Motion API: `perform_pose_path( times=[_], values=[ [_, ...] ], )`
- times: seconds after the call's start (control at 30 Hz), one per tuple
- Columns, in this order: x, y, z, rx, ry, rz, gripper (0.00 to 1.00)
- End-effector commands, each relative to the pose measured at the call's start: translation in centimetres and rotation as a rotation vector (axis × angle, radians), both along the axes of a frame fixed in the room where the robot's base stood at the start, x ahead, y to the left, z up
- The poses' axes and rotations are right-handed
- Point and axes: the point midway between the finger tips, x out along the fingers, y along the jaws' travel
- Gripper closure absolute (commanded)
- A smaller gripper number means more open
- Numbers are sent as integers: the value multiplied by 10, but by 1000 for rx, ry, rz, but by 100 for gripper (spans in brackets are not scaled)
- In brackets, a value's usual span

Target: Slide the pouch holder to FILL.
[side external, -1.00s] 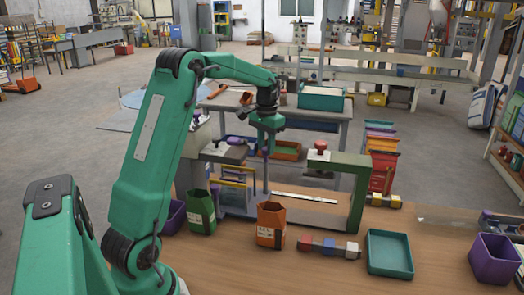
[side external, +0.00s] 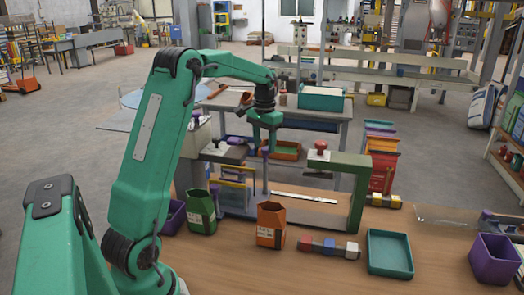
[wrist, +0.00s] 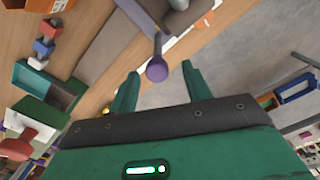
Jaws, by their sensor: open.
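A purple round knob (wrist: 157,70) on a thin grey stem shows in the wrist view, and the stem runs up to a grey block (wrist: 186,15). It looks like the handle of the pouch holder, but I cannot tell for sure. My gripper (wrist: 160,78) is open, with one green finger on each side of the knob and visible gaps between. In the side view my gripper (side external: 265,148) hangs above the filler's frame, left of the green post (side external: 357,205). No FILL mark is legible.
A red knob (side external: 319,150) stands right of my gripper. On the bench are a green bin (side external: 201,215), an orange bin (side external: 270,228), small coloured blocks (side external: 328,247), a teal tray (side external: 389,254) and a purple bin (side external: 494,260). The front right bench has clear wood.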

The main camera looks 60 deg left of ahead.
Motion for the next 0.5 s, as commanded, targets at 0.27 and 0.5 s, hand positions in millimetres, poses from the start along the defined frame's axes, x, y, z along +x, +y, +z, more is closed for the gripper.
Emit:
perform_pose_path(
  times=[0.27,0.5],
  values=[
    [0,1,34,2,-3,0,51],
    [0,1,61,2,-3,1,51]
  ],
)
